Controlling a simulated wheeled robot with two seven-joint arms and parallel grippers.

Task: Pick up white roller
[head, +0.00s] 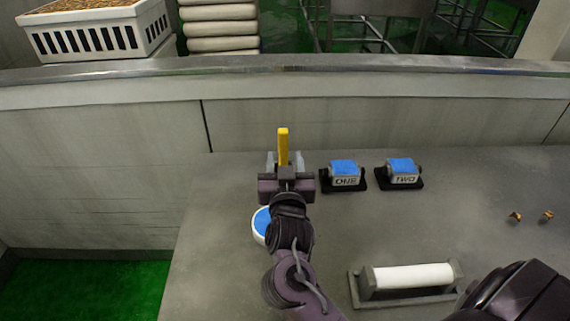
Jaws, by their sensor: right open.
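The white roller (412,275) lies across a grey metal holder (357,289) near the front of the table. Part of the holder's right end is close to my dark arm link at the lower right.
Two blue-topped drums on black bases, marked ONE (344,181) and TWO (402,179), stand right of the gripper. A white-rimmed blue round thing (261,226) is partly hidden by my arm. Two small brown bits (515,217) lie at right. The table middle (420,225) is clear.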

